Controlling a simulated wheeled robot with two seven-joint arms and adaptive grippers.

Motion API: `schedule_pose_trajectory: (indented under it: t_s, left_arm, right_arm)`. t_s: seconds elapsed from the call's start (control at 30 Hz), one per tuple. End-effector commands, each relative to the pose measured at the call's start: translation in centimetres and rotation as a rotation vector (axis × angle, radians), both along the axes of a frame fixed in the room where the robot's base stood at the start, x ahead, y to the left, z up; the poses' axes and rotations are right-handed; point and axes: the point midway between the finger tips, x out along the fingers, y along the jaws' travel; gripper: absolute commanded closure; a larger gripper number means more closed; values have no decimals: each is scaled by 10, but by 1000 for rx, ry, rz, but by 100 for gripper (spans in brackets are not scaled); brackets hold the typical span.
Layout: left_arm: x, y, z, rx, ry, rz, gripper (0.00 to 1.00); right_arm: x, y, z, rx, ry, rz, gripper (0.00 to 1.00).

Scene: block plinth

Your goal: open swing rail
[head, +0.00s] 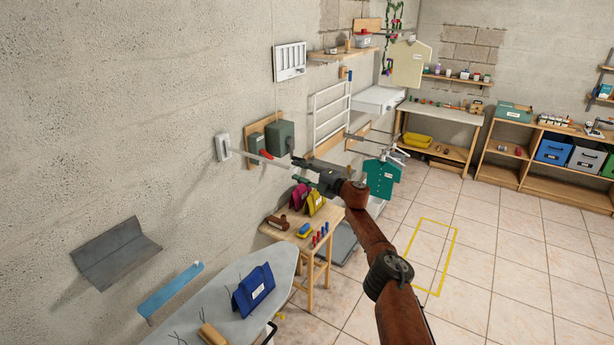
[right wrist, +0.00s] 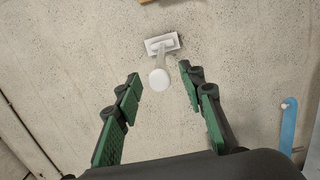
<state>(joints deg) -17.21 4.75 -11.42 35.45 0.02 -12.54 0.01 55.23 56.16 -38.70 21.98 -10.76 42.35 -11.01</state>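The swing rail (head: 262,159) is a white bar that sticks out from a pale wall plate (head: 223,147). In the right wrist view I look almost along the rail; its round white end (right wrist: 158,79) lies in front of the wall plate (right wrist: 162,43). My right gripper (head: 299,171) is at the rail's free end. Its green-padded fingers (right wrist: 160,85) are spread apart, one on each side of the rail end, with visible gaps. Whether the end is fully between the pads is hard to tell. My left gripper is not in view.
Grey-green boxes (head: 280,137) hang on the wall just behind the rail. A wooden stool (head: 318,237) with small items and an ironing board (head: 225,310) stand below. A blue strip (head: 170,290) and grey shelf (head: 115,252) are on the wall at left. Tiled floor is clear at right.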

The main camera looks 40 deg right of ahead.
Motion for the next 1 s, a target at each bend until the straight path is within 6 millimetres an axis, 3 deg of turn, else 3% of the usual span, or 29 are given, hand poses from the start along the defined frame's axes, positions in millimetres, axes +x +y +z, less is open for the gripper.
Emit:
schedule_pose_trajectory:
  t_s: [0.27, 0.7, 1.0]
  left_arm:
    - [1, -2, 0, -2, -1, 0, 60]
    - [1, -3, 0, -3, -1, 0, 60]
    - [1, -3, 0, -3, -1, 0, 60]
  right_arm:
    - [-21, -7, -1, -2, 1, 0, 63]
    - [-87, -23, -2, -2, 3, -1, 63]
    - [-113, -30, 0, 0, 0, -1, 63]
